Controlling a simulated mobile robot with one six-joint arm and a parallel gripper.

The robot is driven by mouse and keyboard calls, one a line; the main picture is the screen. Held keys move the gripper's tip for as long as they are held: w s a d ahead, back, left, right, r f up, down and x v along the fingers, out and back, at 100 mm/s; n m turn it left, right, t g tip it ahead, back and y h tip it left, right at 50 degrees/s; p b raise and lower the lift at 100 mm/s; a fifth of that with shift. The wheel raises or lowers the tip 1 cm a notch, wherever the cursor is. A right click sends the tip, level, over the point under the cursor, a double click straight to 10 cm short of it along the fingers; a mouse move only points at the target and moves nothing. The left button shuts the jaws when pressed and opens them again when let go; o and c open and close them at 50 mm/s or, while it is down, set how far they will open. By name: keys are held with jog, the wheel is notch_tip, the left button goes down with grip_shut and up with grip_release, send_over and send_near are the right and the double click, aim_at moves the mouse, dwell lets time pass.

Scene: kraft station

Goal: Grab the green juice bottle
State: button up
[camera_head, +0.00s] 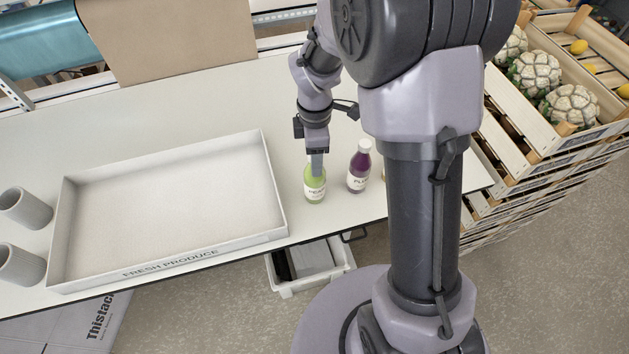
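The green juice bottle (315,193) stands upright on the white table, right of the tray. Its pale label is partly readable, and its neck and cap are hidden by my gripper. My gripper (316,170) points down at the top of the bottle, with its fingers overlapping the neck area. From this view I cannot tell whether the fingers are closed on the bottle or only around or in front of it.
A purple juice bottle (358,171) stands close to the right of the green one. A white tray (205,248) marked "FRESH PRODUCE" is empty at the left. Crates of cauliflower (538,76) are at the right.

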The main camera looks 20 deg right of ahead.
grip_shut()
dwell(1.4)
